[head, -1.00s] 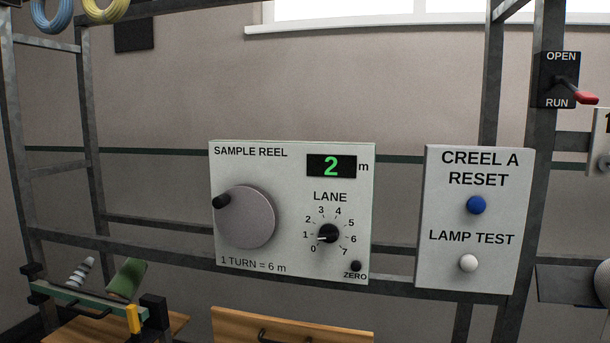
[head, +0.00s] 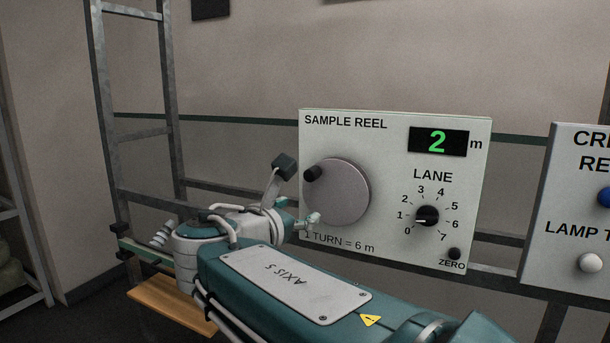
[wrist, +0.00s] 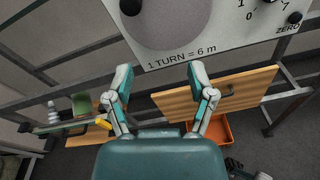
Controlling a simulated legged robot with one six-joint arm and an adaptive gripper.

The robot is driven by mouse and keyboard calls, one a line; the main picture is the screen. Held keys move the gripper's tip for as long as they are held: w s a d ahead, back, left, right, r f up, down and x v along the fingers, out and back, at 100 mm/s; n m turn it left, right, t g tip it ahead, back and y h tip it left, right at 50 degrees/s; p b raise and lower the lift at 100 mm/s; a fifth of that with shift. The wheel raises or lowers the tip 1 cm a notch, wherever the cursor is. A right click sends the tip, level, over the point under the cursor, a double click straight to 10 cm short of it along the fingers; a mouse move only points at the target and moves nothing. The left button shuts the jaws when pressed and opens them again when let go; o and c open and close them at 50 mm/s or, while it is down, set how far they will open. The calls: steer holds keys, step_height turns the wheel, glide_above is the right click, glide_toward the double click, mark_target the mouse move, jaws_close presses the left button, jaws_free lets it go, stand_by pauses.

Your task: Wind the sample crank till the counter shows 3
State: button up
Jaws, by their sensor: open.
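The sample reel panel (head: 390,255) is on the metal frame in front of me. Its round grey crank disc (head: 345,195) has a black knob (head: 313,174) at the upper left of the disc. The counter (head: 438,142) shows a green 2. In the wrist view the disc (wrist: 172,22) and the knob (wrist: 131,6) are at the top, the knob partly cut off. My gripper (wrist: 159,82) is open and empty, below the disc and apart from it. In the head view my gripper (head: 310,220) is small and partly hidden by my wrist, near the panel's lower left.
The lane dial (head: 428,215) and the black zero button (head: 454,253) are on the same panel, right of the disc. The creel panel (head: 565,215) with blue and white buttons stands to the right.

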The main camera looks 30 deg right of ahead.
mark_target(308, 177)
steer(key=shift+n+t+h, duration=0.5)
steer(key=shift+n, duration=0.4)
steer(key=w+d+r, duration=0.1)
steer(key=w+d, duration=0.4)
steer(key=w+d+r, duration=0.1)
steer(key=w+d, duration=0.1)
steer(key=w, duration=0.1)
steer(key=shift+w+d+r, duration=0.15)
steer(key=shift+w+r, duration=0.1)
steer(key=shift+r, duration=0.1)
jaws_close()
